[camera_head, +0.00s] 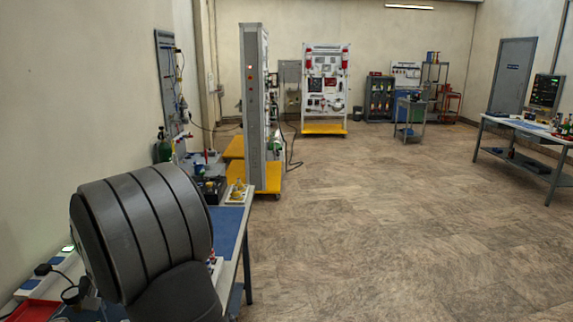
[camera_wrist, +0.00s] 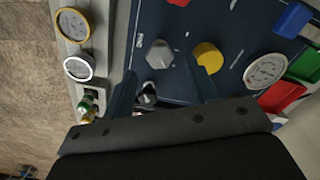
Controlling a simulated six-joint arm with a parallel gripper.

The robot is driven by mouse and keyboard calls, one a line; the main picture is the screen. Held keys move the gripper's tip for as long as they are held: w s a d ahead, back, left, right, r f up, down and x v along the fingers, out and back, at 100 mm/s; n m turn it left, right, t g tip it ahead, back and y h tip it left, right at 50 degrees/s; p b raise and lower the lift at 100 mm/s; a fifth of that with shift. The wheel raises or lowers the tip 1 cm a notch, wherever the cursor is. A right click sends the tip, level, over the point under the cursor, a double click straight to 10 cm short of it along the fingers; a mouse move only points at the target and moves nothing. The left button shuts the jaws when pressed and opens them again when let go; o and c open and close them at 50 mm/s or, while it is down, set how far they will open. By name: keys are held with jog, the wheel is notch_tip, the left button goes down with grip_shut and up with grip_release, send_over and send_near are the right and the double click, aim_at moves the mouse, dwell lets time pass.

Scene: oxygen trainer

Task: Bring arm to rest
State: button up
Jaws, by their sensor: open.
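My gripper (camera_wrist: 164,88) shows in the wrist view with its two dark fingers apart and nothing seen between their tips. Behind the fingers is a dark blue panel (camera_wrist: 225,30). A grey knob (camera_wrist: 160,54) and a yellow round knob (camera_wrist: 206,56) are on it; the right finger overlaps the yellow knob's lower edge. A smaller dark knob (camera_wrist: 148,96) lies between the fingers, nearer the gripper body. I cannot tell whether the fingers touch anything. In the head view, my dark grey arm fills the lower left and the gripper is hidden.
The wrist view shows a white-faced gauge (camera_wrist: 266,70), two gauges on a side strip (camera_wrist: 73,24), and red (camera_wrist: 281,97) and green bins. The head view shows a blue-topped bench (camera_head: 228,228), a tall grey cabinet (camera_head: 253,110) and open floor (camera_head: 400,220).

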notch_tip(320, 180, up, 14)
notch_tip(320, 180, down, 18)
jog(key=shift+r, duration=0.1)
jog(key=n, duration=0.4)
jog(key=shift+r, duration=0.1)
jog(key=n, duration=0.5)
notch_tip(320, 180, up, 9)
dwell(0.4)
dwell(0.5)
